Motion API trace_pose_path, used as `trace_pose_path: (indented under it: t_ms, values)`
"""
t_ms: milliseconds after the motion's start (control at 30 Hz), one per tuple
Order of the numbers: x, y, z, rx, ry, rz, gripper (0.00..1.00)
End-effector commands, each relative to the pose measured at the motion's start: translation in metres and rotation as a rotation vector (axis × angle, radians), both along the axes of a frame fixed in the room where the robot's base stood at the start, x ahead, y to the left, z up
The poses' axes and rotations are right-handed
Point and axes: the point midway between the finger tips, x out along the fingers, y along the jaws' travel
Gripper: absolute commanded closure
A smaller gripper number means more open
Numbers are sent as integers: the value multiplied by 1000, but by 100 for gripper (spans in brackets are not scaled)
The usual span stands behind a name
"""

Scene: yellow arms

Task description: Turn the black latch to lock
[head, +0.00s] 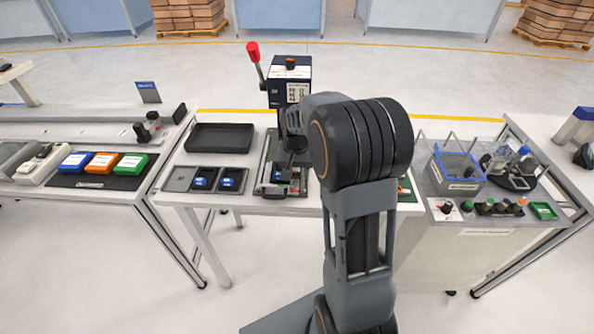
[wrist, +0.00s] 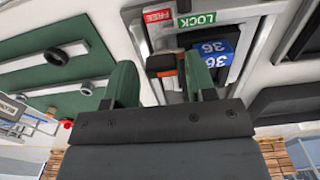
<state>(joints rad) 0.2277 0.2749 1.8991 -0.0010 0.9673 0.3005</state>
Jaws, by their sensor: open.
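My gripper (wrist: 160,66) is open in the wrist view, with its two green fingers apart. The black latch (wrist: 161,62) shows between the fingertips; I cannot tell whether they touch it. Its end lies nearer the red FREE label (wrist: 158,16) than the green LOCK label (wrist: 197,19). A blue piece marked 36 (wrist: 215,50) lies in the grey fixture (wrist: 254,35) beside the latch. In the head view the fixture (head: 263,184) is on the middle table under the press, and my arm hides the latch and fingers.
The press (head: 289,70) with a red-knobbed lever (head: 254,52) stands behind the fixture. A black tray (head: 219,137) and small trays with blue pieces (head: 203,180) lie to its left. A green board with a bar handle (wrist: 68,54) shows at left in the wrist view.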

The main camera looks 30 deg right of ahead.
Motion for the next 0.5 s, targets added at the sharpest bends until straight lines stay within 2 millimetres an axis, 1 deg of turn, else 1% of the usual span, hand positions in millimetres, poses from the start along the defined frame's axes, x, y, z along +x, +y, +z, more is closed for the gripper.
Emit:
trace_pose_path:
  t_ms: [167, 500]
  values:
    - [1, 2, 13, 3, -2, 1, 43]
    - [0, -1, 58, 1, -4, -1, 43]
